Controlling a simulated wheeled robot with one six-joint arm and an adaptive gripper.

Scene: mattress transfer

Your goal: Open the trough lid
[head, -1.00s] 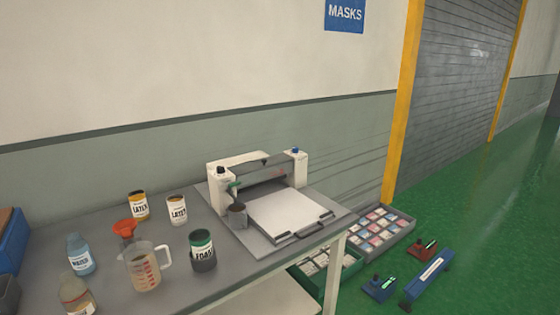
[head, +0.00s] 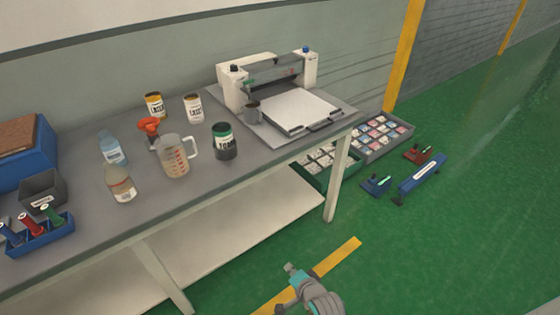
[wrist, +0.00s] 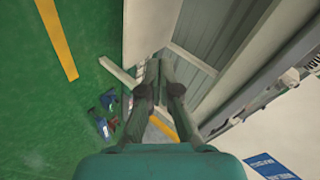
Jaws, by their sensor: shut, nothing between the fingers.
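A white-and-grey machine (head: 232,92) stands at the right end of the grey workbench (head: 75,158). Two white posts hold a dark crossbar (head: 277,73) between them, which seems to be the trough. I cannot make out its lid clearly. A white flat plate (head: 292,108) lies in front of the crossbar. In the wrist view my gripper (wrist: 162,66) is shut and empty, its two dark fingers close together. It is away from the machine. In the head view, part of my arm shows low in the picture, over the floor in front of the bench.
Crates (head: 385,138) and small tools lie on the floor at right. The green floor in front is mostly clear.

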